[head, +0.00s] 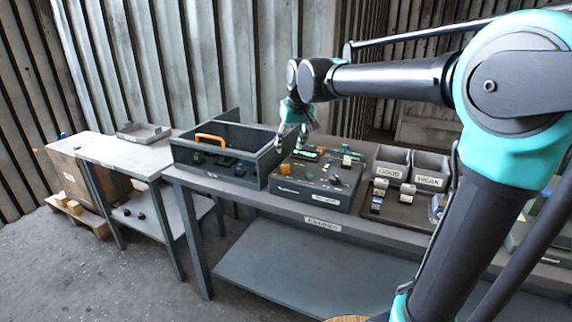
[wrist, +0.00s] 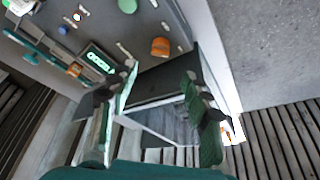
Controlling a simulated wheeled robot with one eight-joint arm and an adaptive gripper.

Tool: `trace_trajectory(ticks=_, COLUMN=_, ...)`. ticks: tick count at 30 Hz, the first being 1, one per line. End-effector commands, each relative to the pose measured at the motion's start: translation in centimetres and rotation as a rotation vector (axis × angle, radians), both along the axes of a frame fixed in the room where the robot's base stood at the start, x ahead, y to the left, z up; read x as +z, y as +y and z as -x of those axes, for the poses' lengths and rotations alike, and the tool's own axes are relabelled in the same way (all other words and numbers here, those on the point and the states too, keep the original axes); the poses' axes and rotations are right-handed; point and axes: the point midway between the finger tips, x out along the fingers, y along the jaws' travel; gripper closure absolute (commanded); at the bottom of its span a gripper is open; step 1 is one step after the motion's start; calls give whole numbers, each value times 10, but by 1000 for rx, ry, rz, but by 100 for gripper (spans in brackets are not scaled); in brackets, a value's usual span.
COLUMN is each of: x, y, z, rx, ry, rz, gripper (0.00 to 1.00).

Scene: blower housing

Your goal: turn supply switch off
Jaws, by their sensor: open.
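The grey control box (head: 313,190) stands on the table right of the open dark box. It carries a green-lit display (head: 306,154), an orange knob (head: 285,168) and several small switches and buttons. I cannot read which switch is the supply switch. My gripper (head: 292,138) hangs over the back left of the control box. In the wrist view my gripper (wrist: 160,76) is open, with nothing between its fingers. There the panel's display (wrist: 98,61) lies just beyond the left fingertip, and the orange knob (wrist: 160,47) is beyond the gap between the fingers.
The open dark box (head: 190,152) with an orange handle (head: 211,138) stands left of the control box. Labelled grey bins (head: 428,165) and small parts lie to the right. A side table (head: 125,152) with a shallow tray (head: 143,132) stands at left. Corrugated wall is behind.

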Motion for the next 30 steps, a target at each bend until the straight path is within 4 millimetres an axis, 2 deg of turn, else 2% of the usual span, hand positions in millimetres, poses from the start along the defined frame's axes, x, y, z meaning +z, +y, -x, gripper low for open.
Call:
trace_trajectory(ticks=9, x=-58, y=10, z=-22, rx=0, ry=0, rz=0, gripper=51)
trace_trajectory(ticks=15, x=-83, y=14, z=-31, rx=0, ry=0, rz=0, gripper=51)
trace_trajectory(ticks=21, x=-92, y=16, z=-34, rx=0, ry=0, rz=0, gripper=51)
trace_trajectory(ticks=29, x=-93, y=16, z=-35, rx=0, ry=0, rz=0, gripper=51)
trace_trajectory(ticks=30, x=-93, y=16, z=-35, rx=0, ry=0, rz=0, gripper=56)
